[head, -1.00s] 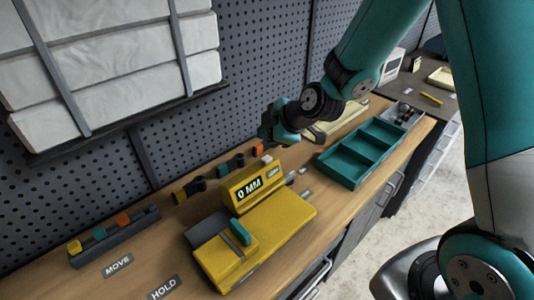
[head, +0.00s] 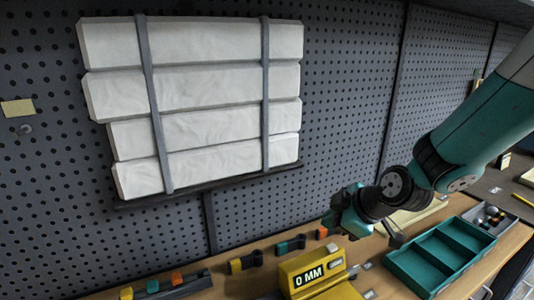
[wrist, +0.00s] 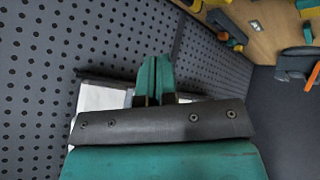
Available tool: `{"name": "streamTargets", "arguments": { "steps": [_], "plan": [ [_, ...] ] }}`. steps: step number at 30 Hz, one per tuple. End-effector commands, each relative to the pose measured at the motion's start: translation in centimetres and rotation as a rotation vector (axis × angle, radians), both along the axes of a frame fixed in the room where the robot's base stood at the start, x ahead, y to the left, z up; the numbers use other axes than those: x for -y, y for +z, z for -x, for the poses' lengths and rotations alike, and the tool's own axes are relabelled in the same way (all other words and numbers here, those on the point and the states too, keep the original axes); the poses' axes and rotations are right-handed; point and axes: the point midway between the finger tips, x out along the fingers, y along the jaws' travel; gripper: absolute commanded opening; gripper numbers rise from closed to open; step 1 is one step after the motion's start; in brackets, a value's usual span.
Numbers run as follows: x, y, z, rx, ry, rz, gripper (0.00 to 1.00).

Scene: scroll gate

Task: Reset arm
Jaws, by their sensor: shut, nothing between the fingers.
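My gripper (head: 338,218) is in the head view, above the back of the workbench and in front of the pegboard. It is behind and above the yellow device (head: 330,290), whose display reads "0 MM". In the wrist view my gripper's teal fingers (wrist: 155,76) are together, with nothing between them. The gripper is apart from the bench objects. The lower part of the yellow device is cut off by the head view's bottom edge.
White strapped slabs (head: 205,105) hang on the pegboard (head: 345,90) at left. A teal tray (head: 407,268) lies at right, beside a bin of small balls (head: 490,218). Small coloured blocks stand on a dark rack (head: 190,284). Dark clips lie along the bench back.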

Motion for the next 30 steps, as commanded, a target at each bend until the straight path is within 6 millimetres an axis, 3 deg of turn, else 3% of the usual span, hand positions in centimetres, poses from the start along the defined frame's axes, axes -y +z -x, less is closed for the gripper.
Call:
{"name": "streamTargets", "arguments": {
  "steps": [4, 9, 12, 15, 19, 30],
  "plan": [
    [-2.7, 3.4, 7.0, -0.255, -0.089, -0.094, 0.00],
    [-3.4, 5.7, 16.1, -0.556, -0.259, -0.106, 0.00],
    [-2.9, 6.3, 20.1, -0.672, -0.358, -0.081, 0.00],
    [-2.4, 6.6, 22.7, -0.742, -0.431, -0.057, 0.00],
    [-2.0, 6.8, 24.1, -0.780, -0.475, -0.040, 0.00],
    [-2.0, 6.9, 24.1, -0.783, -0.480, -0.040, 0.00]
  ]
}}
